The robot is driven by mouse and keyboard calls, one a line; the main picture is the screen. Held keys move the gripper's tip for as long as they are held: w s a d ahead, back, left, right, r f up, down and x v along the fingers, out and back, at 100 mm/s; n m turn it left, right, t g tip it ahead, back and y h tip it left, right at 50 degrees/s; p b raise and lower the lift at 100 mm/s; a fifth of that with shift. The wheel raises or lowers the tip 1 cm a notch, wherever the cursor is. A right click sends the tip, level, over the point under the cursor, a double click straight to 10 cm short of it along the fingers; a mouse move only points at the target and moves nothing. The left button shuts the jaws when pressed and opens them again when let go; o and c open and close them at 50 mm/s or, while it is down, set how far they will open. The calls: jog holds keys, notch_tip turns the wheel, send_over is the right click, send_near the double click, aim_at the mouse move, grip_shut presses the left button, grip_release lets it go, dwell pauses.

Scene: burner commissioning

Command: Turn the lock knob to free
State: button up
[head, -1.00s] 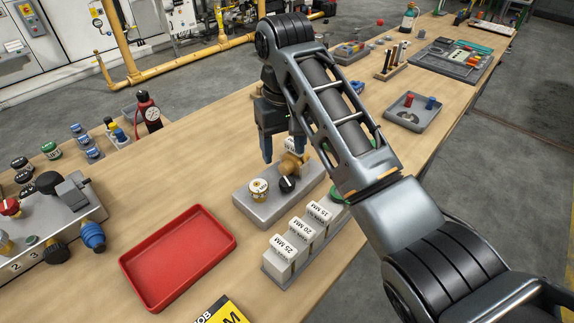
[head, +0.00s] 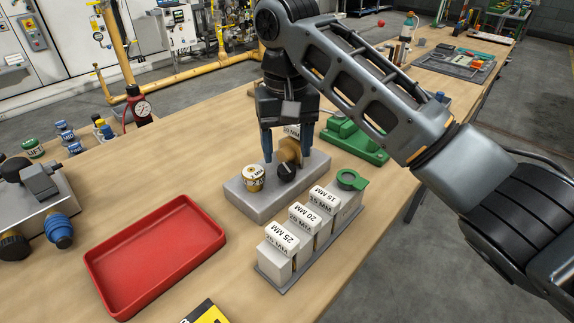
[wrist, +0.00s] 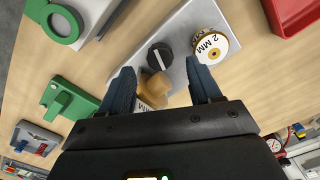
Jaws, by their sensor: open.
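The lock knob appears to be the small black knob with a white line (head: 286,172) on the grey block (head: 246,200); the task's name for it is not legible. It shows in the wrist view (wrist: 159,57) just beyond my fingertips. A tan brass-coloured piece (head: 290,150) stands behind it, and in the wrist view (wrist: 154,86) it lies between my fingers. A round gold gauge marked 2 MM (wrist: 211,46) sits beside the knob, also in the head view (head: 253,178). My gripper (head: 287,153) is open, pointing down over the block, its fingers either side of the brass piece; contact is unclear.
A rack of white blocks marked 25, 20 and 15 MM (head: 301,229) stands in front of the grey block. An empty red tray (head: 155,255) lies to the left. A green fixture (head: 355,142) is behind right. Bare tabletop (head: 160,170) lies left of the block.

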aim_at(287, 168)
notch_tip(287, 168, down, 4)
jog(key=shift+f, duration=0.1)
jog(key=shift+c, duration=0.3)
jog(key=c, duration=1)
jog(key=shift+r+n+p, duration=0.25)
jog(key=shift+n+p, duration=0.35)
jog(key=shift+p, duration=0.3)
jog(key=shift+n+p, duration=0.45)
jog(key=shift+n, duration=0.05)
jog(key=shift+f+n+p, duration=0.2)
jog(key=shift+n+p, duration=0.5)
jog(key=shift+n, duration=0.5)
